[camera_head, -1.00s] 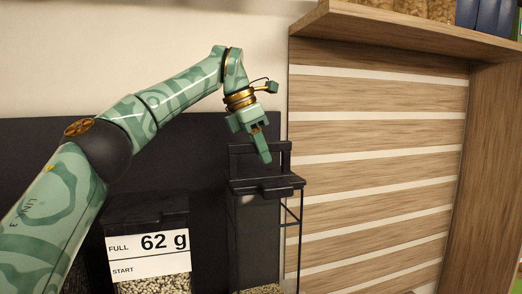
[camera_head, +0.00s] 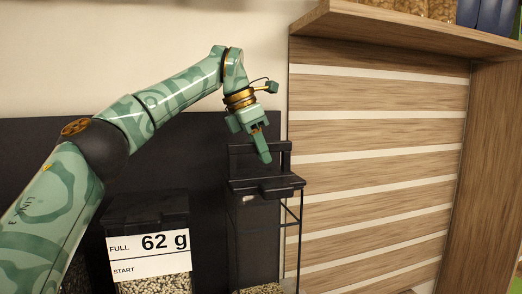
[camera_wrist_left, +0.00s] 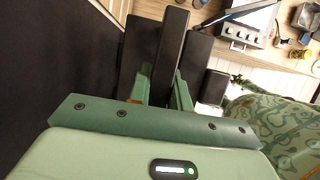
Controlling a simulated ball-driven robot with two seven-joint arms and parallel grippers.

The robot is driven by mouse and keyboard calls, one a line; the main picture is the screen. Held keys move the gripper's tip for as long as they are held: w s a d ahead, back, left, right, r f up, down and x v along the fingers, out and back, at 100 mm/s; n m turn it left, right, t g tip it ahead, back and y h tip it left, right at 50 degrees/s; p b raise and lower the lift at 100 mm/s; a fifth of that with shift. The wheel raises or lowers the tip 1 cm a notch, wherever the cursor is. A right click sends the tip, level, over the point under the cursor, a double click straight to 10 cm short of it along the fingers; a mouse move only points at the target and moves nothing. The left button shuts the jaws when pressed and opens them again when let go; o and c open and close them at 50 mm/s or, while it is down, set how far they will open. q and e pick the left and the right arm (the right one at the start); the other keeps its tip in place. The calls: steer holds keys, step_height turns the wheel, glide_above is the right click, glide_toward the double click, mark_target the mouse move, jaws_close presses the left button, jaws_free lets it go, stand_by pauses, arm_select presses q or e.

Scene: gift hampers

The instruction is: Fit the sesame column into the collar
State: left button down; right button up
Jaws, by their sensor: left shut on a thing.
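My left gripper (camera_head: 264,158) points down at the black top of a tall clear column (camera_head: 265,187), which I take to be the sesame column. In the left wrist view the fingers (camera_wrist_left: 160,90) are shut on a dark upright bar (camera_wrist_left: 168,50), which looks like the column's top part. The column stands upright between thin dark rods, with pale fine grains (camera_head: 262,289) low down. I cannot make out the collar for certain, nor whether the column's lower end is seated; that end is out of frame. My right gripper is not in view.
A black-lidded bin (camera_head: 150,208) of pale grains stands left of the column, with a label (camera_head: 149,254) reading "FULL 62 g" and "START". A dark panel (camera_head: 205,150) is behind. A slatted wooden wall (camera_head: 380,150) and overhead shelf (camera_head: 400,28) close the right side.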

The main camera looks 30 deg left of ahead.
mark_target(264, 173)
arm_select(q)
steer(key=shift+r, duration=0.15)
steer(key=shift+p, duration=0.45)
stand_by(0.6)
steer(key=shift+p, duration=0.45)
steer(key=shift+f+b, duration=0.8)
steer(key=shift+f, duration=0.95)
steer(key=c, duration=1.3)
jaws_free()
steer(key=shift+o, duration=0.5)
steer(key=shift+s, duration=0.1)
steer(key=shift+f, duration=0.1)
